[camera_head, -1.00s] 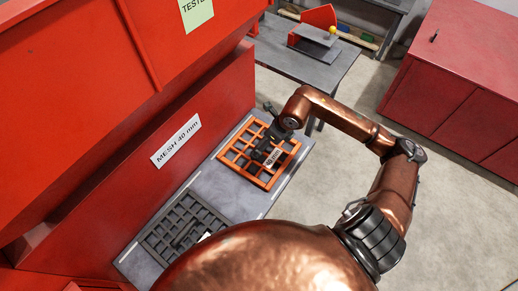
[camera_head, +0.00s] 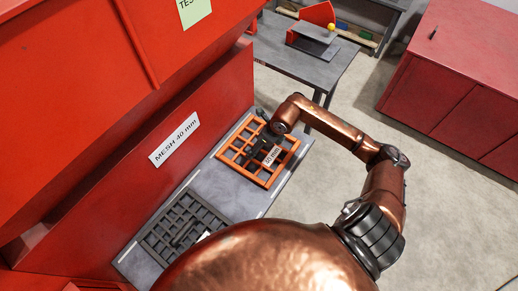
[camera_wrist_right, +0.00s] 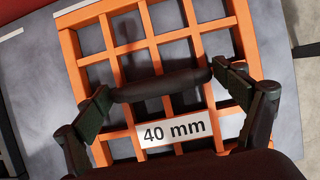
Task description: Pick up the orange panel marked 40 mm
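The orange panel (camera_head: 284,168) is a square grid lying on a grey shelf. Its white "40 mm" label faces up in the head view and shows large in the right wrist view (camera_wrist_right: 174,132). A dark bar handle (camera_wrist_right: 160,85) spans the panel's middle in the wrist view. My right gripper (camera_wrist_right: 161,80) is over the panel, its fingers wide apart at the two ends of the handle. Whether the fingertips touch the handle is unclear. In the head view my right gripper (camera_head: 258,148) partly covers the panel. My left gripper is not in view.
A dark grid panel (camera_head: 165,240) lies on the same grey shelf (camera_head: 228,188), nearer me. A red machine wall (camera_head: 110,200) with a "MESH 40 mm" sign (camera_head: 175,139) rises along the left. A grey table (camera_head: 300,65) stands beyond, a red cabinet (camera_head: 450,90) at right.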

